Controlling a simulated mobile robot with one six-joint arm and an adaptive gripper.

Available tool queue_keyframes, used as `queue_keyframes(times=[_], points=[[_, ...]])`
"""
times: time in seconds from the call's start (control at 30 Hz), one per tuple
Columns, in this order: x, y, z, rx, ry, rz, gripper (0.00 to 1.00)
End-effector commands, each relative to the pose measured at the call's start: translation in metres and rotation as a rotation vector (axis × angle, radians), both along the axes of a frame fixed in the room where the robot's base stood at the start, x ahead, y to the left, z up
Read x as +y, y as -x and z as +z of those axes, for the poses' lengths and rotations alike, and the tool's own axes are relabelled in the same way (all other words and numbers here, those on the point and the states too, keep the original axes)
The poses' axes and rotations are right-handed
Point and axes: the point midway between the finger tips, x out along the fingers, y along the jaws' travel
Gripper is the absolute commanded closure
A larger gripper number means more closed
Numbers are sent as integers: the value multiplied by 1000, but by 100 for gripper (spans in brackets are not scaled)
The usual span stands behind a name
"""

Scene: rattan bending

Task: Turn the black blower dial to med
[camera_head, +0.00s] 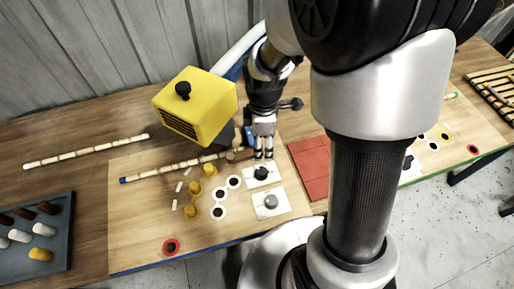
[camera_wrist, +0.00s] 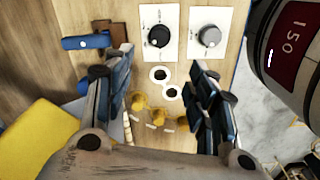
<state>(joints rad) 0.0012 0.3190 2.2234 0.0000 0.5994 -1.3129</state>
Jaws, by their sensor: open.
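The black dial (camera_head: 261,173) sits on a white plate on the wooden board. In the wrist view the black dial (camera_wrist: 159,36) is on the left plate, with a small white mark towards its lower left; the plate's labels are too small to read. A grey dial (camera_head: 271,201) sits on a second white plate beside it, also seen in the wrist view (camera_wrist: 209,36). My gripper (camera_head: 264,153) is open and empty, just behind and above the black dial. In the wrist view its fingers (camera_wrist: 161,65) are wide apart, with the black dial beyond the tips.
The yellow blower (camera_head: 196,106) stands left of my gripper. A rattan pole (camera_head: 180,166) lies along the board, with yellow pegs (camera_head: 194,188) and ringed holes (camera_head: 218,212) in front. A red mat (camera_head: 313,168) lies to the right. A dark tray (camera_head: 30,245) is at far left.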

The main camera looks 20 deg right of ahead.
Motion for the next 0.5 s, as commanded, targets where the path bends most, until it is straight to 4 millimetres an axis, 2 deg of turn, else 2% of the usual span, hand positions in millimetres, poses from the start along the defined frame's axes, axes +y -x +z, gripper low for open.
queue_keyframes(times=[0.03, 0.5], points=[[0, 1, -12, 4, 0, -1, 48], [0, 2, -114, 4, 0, -2, 48]])
